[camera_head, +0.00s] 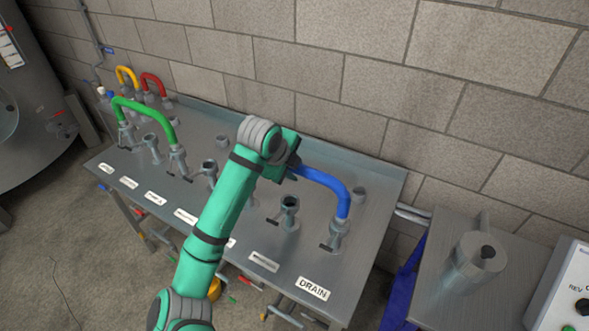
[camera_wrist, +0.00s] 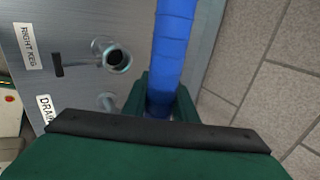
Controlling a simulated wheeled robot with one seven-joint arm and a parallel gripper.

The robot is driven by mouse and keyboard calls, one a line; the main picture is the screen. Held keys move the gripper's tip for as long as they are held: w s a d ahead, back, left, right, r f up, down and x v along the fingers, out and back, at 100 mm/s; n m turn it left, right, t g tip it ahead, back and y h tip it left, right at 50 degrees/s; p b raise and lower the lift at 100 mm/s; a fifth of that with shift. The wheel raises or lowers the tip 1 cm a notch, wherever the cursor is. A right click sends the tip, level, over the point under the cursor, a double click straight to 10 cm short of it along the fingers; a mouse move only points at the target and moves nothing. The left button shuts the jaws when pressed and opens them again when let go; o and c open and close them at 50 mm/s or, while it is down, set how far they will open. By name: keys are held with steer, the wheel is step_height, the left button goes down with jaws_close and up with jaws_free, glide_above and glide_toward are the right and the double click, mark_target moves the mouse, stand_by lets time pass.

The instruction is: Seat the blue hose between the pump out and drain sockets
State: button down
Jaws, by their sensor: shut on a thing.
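My gripper (camera_head: 292,165) is shut on the blue hose (camera_head: 325,179), above the back of the steel panel. The hose also shows between the fingers in the wrist view (camera_wrist: 172,45). In the head view it arches right from my gripper, and its right end comes down at the drain socket (camera_head: 336,240), behind the DRAIN label (camera_head: 313,288). I cannot tell whether that end is fully seated. The other end is hidden by my gripper and arm. The pump out socket cannot be made out; my arm covers part of the socket row.
An open socket (camera_head: 289,209) stands left of the drain socket; the wrist view shows its RIGHT KEG label (camera_wrist: 29,47). A green hose (camera_head: 144,106) arches over sockets at left. Yellow (camera_head: 126,74) and red (camera_head: 153,80) hoses stand behind. A block wall (camera_head: 400,70) backs the panel.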

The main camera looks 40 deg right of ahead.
steer(key=shift+f, duration=0.25)
stand_by(0.6)
steer(key=c, duration=1.4)
jaws_free()
steer(key=shift+o, duration=0.2)
steer(key=shift+f, duration=0.1)
steer(key=v, duration=1.1)
steer(key=shift+d, duration=0.15)
